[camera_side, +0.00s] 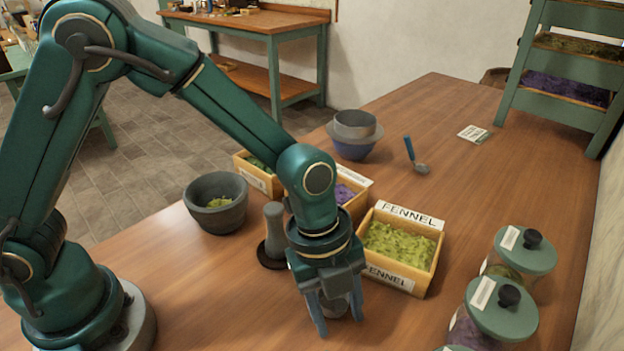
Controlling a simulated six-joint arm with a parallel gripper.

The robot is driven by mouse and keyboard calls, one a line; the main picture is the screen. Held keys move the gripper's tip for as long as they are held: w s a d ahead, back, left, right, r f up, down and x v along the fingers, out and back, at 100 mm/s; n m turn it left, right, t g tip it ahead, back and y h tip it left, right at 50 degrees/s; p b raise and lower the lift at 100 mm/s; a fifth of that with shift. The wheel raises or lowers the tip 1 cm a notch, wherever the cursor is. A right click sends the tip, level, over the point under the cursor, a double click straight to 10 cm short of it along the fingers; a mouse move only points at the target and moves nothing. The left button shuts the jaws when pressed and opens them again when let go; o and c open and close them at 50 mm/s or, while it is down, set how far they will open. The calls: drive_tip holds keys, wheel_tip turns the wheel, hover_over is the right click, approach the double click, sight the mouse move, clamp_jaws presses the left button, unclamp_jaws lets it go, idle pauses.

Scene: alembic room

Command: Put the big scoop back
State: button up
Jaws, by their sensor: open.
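A scoop with a blue handle (410,148) and a small grey bowl end lies on the table behind the fennel box, its handle tilted up. It is the only scoop I can make out, and I cannot tell whether it is the big one. My gripper (338,317) points down, open, low over the table in front of the fennel box, well apart from the blue-handled scoop. A small grey thing shows between and behind its fingers; it is mostly hidden and I cannot tell what it is.
A fennel box (402,248) stands right of my gripper. A grey mortar (216,212) and a pestle (274,228) stand left. A bowl (354,145) is behind. Lidded jars (496,308) are at front right. The table's back right is mostly clear.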

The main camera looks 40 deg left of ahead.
drive_tip(key=v, duration=1.1)
drive_tip(key=s+a+r+n+t+y, duration=0.1)
drive_tip(key=s+a+n, duration=0.3)
drive_tip(key=a+n, duration=0.4)
drive_tip(key=s+a+r+n+t+y, duration=0.1)
drive_tip(key=s+a+n+t, duration=0.3)
drive_tip(key=n, duration=1.1)
drive_tip(key=a+r, duration=0.1)
drive_tip(key=a, duration=0.2)
drive_tip(key=shift+a+r+n+y, duration=0.25)
drive_tip(key=shift+a+n+y, duration=0.05)
drive_tip(key=shift+a, duration=0.05)
